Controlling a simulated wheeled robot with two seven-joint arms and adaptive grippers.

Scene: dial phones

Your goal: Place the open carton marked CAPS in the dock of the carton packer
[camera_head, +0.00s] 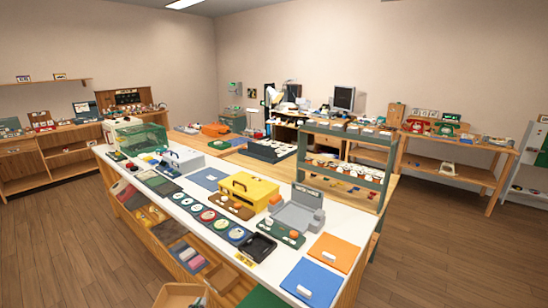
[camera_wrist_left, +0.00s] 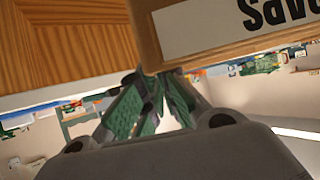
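The open brown carton (camera_head: 180,297) shows at the bottom edge of the head view, in front of the long white-topped counter, mostly cut off. In the left wrist view the carton (camera_wrist_left: 215,25) fills the top right, its black lettering on a white label upside down and partly cut off. My left gripper (camera_wrist_left: 152,82) has its green-padded fingers closing together at the carton's wall, and the carton appears held. A grey machine with a recessed bay (camera_head: 297,213) stands on the counter; I cannot tell for sure that it is the carton packer. My right gripper is out of view.
Around the grey machine are a yellow box (camera_head: 250,190), a blue panel (camera_head: 312,282), an orange panel (camera_head: 334,252) and a black tray (camera_head: 258,247). A green shelf rack (camera_head: 345,155) stands behind. Open wooden floor lies on both sides.

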